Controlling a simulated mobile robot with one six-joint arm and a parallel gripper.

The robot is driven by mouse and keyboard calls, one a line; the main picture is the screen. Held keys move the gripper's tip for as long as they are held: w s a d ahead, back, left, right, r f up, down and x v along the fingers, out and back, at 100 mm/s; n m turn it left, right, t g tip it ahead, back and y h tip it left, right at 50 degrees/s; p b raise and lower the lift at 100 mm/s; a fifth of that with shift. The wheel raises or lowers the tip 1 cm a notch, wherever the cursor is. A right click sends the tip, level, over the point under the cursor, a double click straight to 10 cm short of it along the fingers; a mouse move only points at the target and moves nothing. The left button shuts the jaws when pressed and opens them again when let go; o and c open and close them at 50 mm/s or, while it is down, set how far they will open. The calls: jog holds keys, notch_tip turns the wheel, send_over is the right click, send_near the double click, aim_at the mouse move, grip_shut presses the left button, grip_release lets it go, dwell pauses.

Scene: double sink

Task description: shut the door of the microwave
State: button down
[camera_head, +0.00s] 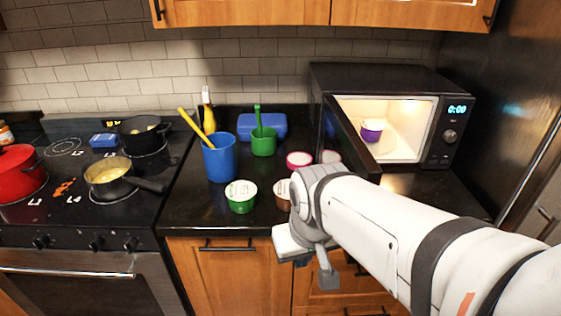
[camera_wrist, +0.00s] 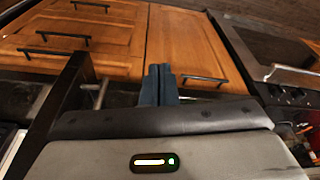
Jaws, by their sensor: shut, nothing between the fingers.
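The black microwave (camera_head: 392,80) stands at the back right of the counter, its lit interior showing. Its door (camera_head: 347,138) is open, hinged at the left and swung out toward me. A purple cup (camera_head: 372,131) is inside on the turntable. My gripper's two dark fingers (camera_wrist: 158,84) are shut and empty in the wrist view, with wooden cabinet fronts beyond them. In the head view my wrist is in front of the counter's edge, nearer to me than the door and apart from it. My arm covers part of the counter below the microwave.
A pink-rimmed tub (camera_head: 299,160) stands just left of the door. A green tub (camera_head: 241,196) and a brown tub (camera_head: 282,191), partly hidden by my wrist, are near the front. A blue container (camera_head: 220,158) and green cup (camera_head: 263,142) stand farther left. The refrigerator (camera_head: 500,120) bounds the right.

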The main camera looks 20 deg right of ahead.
jog(key=shift+s+a+r, duration=0.1)
jog(key=shift+a, duration=0.05)
jog(key=w+r+m+g+h+p, duration=0.1)
jog(key=w+r+m+g+h, duration=0.1)
jog(key=w+r+m, duration=0.65)
jog(key=w+r+m+g+h+p, duration=0.1)
jog(key=w+r+m+g+h, duration=0.15)
jog(key=m, duration=1.15)
jog(key=s+d+f+p, duration=0.2)
jog(key=d+f, duration=0.6)
jog(key=shift+f, duration=0.15)
jog(key=shift+s+y, duration=0.1)
jog(key=shift+y, duration=0.15)
jog(key=shift+s, duration=0.1)
